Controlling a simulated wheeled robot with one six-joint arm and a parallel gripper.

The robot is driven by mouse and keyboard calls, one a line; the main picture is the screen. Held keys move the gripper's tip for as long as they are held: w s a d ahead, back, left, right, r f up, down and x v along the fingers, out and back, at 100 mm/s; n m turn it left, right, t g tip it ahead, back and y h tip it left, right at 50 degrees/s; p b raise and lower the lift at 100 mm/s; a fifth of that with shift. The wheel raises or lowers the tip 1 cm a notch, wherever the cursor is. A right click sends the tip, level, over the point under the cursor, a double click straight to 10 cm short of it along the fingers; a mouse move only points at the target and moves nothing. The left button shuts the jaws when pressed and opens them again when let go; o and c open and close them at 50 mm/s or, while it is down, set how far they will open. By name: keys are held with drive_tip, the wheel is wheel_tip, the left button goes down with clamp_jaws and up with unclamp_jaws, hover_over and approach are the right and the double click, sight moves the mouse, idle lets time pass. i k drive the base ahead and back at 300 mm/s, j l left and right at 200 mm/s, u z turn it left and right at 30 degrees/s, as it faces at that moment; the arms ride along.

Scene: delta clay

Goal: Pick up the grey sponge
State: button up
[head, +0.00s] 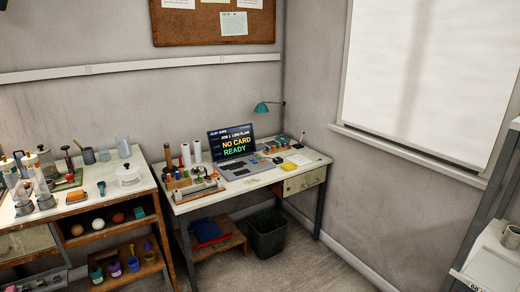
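I cannot make out a grey sponge anywhere in the head view; the small items on the two tables are too small to tell apart fully. A small orange-yellow block (76,197), perhaps a sponge, lies on the front part of the left workbench (112,200). My gripper is not in view.
The left bench holds jars, a white lidded pot (129,175) and a grey jug (123,146), with balls and cups on shelves below. The desk (255,182) bears a laptop (235,145), lamp and tools. A dark bin (267,236) stands underneath. Floor in front is clear.

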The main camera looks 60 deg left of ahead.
sight(261, 146)
drive_tip(key=u, duration=2.05)
